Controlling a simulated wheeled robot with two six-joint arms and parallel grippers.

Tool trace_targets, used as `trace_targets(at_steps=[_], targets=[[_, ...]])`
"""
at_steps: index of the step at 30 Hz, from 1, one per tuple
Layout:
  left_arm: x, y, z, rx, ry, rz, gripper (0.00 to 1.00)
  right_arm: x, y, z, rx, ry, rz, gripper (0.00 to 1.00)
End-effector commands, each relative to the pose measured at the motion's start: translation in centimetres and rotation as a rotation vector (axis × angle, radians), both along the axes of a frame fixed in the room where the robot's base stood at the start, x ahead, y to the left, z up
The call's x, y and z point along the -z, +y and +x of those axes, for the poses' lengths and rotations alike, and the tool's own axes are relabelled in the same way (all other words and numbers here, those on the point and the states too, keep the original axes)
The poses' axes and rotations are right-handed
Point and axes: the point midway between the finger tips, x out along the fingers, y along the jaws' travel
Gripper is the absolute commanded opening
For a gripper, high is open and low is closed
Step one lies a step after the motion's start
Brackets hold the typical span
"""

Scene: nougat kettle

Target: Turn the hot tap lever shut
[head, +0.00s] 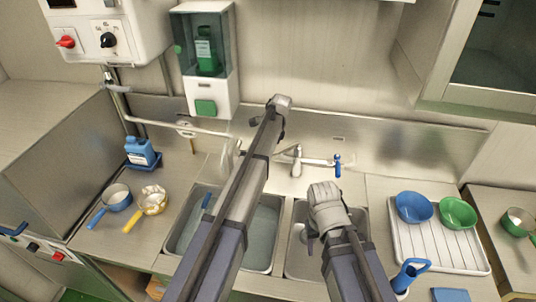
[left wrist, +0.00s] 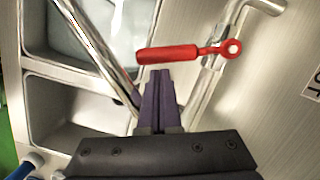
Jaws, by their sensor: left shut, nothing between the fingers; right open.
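The hot tap lever is a red bar with a ringed end (left wrist: 180,53), lying across the upper middle of the left wrist view. My left gripper (left wrist: 160,74) is shut and empty, its purple fingertips close beside the lever; I cannot tell whether they touch. In the head view the red lever and these fingers are hidden behind my left arm. The tap (head: 297,158) stands behind the sinks, with a blue lever (head: 338,166) on its right. My right gripper (head: 311,242) is open over the right sink, its fingers mostly hidden by its wrist.
The left sink (head: 262,268) holds water. The right sink (head: 291,268) is below my right gripper. A white drainer (head: 420,262) holds a blue bowl (head: 413,207) and a green bowl (head: 457,213). Pans (head: 117,196) and a blue bottle (head: 139,149) stand at left.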

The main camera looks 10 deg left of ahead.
Motion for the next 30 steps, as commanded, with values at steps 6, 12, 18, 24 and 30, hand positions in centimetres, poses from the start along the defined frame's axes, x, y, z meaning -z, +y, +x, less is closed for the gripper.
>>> trace_targets(at_steps=[6, 12, 18, 24, 30], targets=[[0.0, 0.0, 0.0, 0.000, 0.000, 0.000, 0.00, 0.0, 0.0, 0.0, -0.001, 0.000, 0.000, 0.56], [0.0, 0.6, -0.6, 0.057, 0.000, 0.000, 0.00, 0.0, 0.0, 0.0, -0.001, 0.000, 0.000, 0.56], [0.0, 2.2, -1.5, 0.227, -0.001, 0.000, 0.00, 0.0, 0.0, 0.0, 0.000, 0.000, 0.000, 0.56], [0.0, 3.8, -2.0, 0.275, 0.001, 0.000, 0.00, 0.0, 0.0, 0.0, 0.000, 0.000, 0.000, 0.56], [0.0, 3.8, -1.9, 0.275, 0.000, 0.000, 0.00, 0.0, 0.0, 0.0, 0.000, 0.000, 0.000, 0.56]])
